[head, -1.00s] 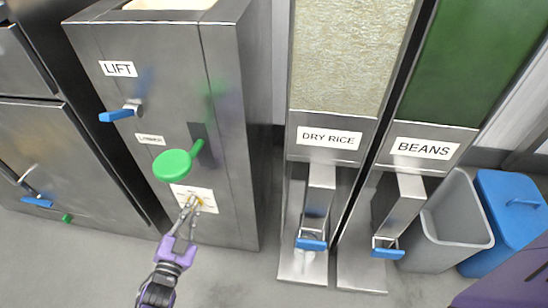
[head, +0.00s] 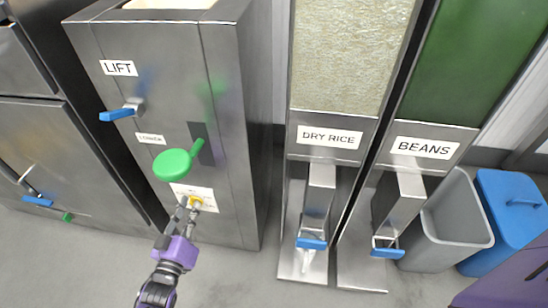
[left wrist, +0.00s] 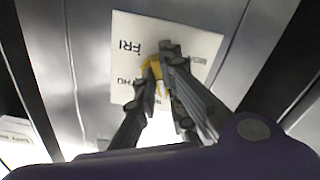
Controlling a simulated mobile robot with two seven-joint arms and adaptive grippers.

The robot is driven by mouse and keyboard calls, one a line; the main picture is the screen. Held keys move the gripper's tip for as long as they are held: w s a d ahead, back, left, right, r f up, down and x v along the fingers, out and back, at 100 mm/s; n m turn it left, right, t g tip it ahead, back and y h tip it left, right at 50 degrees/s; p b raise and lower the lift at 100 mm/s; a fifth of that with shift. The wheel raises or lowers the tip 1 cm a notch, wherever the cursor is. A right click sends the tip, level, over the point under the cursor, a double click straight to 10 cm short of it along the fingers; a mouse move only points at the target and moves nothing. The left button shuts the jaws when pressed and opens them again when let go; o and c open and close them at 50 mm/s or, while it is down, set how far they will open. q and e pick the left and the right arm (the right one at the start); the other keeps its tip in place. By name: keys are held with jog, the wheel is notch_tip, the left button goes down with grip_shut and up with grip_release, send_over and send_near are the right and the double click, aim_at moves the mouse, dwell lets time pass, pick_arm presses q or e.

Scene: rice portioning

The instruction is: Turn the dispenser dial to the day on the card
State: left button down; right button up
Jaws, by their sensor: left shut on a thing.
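The yellow dial (head: 197,202) sits on a white label plate (head: 209,195) low on the front of the steel dispenser (head: 222,150). In the left wrist view the dial (left wrist: 152,68) shows partly between dark fingers. The plate (left wrist: 125,30) there carries upside-down day letters; FRI reads clearly and other days are partly covered. My left gripper (head: 189,208) is shut on the dial, and it fills the middle of the left wrist view (left wrist: 158,72). The dial's pointing direction is hidden by the fingers. No separate day card is readable. My right gripper is not in view.
Above the dial are a green paddle lever (head: 174,165) and a blue LIFT handle (head: 118,115). To the right stand the DRY RICE (head: 352,60) and BEANS (head: 470,60) dispensers, a grey bin (head: 450,230) and a blue bin (head: 512,215). Open floor lies in front.

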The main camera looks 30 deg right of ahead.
pick_arm(q)
jog(key=shift+n+b, duration=3.55)
jog(key=shift+n, duration=6.05)
jog(key=c, duration=1.8)
grip_release()
jog(key=shift+c, duration=0.2)
